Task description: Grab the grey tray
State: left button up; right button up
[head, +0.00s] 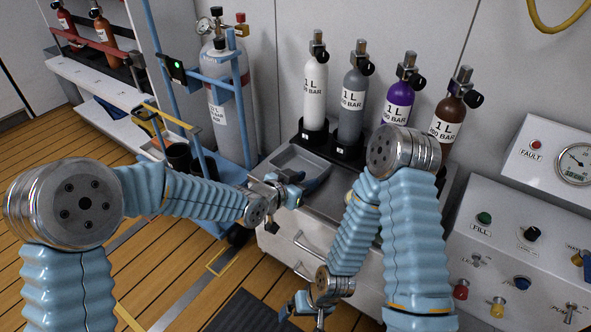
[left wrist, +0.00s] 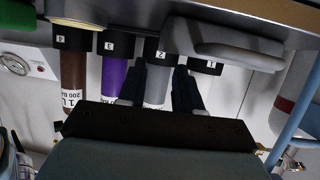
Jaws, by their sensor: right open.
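The grey tray (head: 293,160) lies on the left end of the bench top, in front of the white cylinder. In the left wrist view, where the scene is upside down, a rounded grey edge (left wrist: 235,47) near the top looks like part of it. My left gripper (head: 304,186) is at the tray's front edge and partly covers it; contact cannot be told. Its two dark fingers (left wrist: 160,88) stand apart with nothing held between them. My right gripper (head: 306,308) is open, low in front of the bench drawers and away from the tray.
White (head: 316,90), grey (head: 352,95), purple (head: 398,100) and brown (head: 446,115) cylinders stand in black holders behind the tray. A control panel (head: 530,240) is at the right. A large grey cylinder on a blue trolley (head: 233,105) stands left of the bench.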

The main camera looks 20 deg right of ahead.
aim_at(320, 175)
pick_arm(q)
jog(key=x, duration=0.7)
jog(key=shift+w+d, duration=0.25)
jog(key=shift+w, duration=0.05)
grip_shut()
